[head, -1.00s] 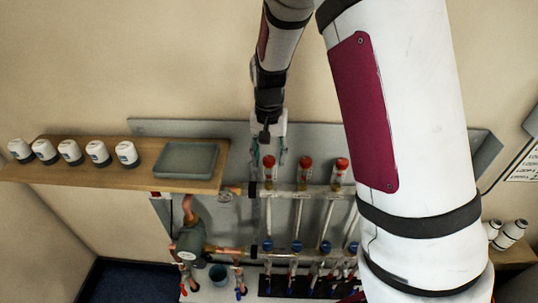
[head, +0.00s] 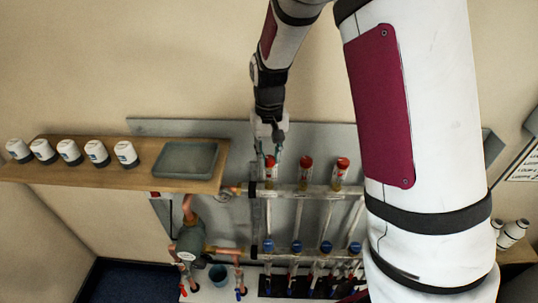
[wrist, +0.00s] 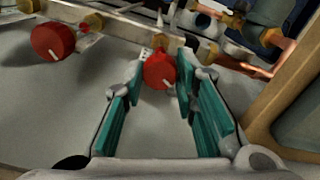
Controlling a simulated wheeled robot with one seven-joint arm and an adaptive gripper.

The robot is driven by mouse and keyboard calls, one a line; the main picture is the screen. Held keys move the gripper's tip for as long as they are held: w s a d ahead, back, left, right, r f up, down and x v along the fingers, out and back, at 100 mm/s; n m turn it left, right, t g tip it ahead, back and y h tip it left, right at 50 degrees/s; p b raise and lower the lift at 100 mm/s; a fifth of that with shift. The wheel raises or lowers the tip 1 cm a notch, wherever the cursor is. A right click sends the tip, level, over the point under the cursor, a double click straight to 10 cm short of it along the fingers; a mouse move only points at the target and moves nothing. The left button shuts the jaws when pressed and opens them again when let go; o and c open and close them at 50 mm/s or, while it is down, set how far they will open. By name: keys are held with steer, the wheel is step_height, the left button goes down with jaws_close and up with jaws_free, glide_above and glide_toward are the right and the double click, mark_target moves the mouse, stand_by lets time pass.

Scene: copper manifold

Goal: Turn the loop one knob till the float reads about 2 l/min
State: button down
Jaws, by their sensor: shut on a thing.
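The loop one knob is red with a pale pointer mark; in the wrist view this red knob (wrist: 159,72) sits between the teal fingertips of my gripper (wrist: 160,76). My gripper is shut on it. In the head view my gripper (head: 270,150) comes down from above onto the leftmost red knob (head: 270,166) of the manifold. The manifold's upper bar (head: 320,190) runs below the knobs. Clear tubes with blue lower caps (head: 268,246) hang under it. The float and its scale are too small to read.
Two more red knobs (head: 305,167) stand to the right; one shows close by in the wrist view (wrist: 52,41). A wooden shelf (head: 60,170) with several white-capped pots and a grey tray (head: 186,160) is at left. Copper pipes and a pump (head: 190,243) sit below the shelf.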

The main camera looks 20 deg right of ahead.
mark_target(269, 158)
steer(key=c, duration=1.3)
jaws_free()
steer(key=shift+r, duration=0.1)
step_height(269, 158, up, 12)
steer(key=shift+f, duration=0.1)
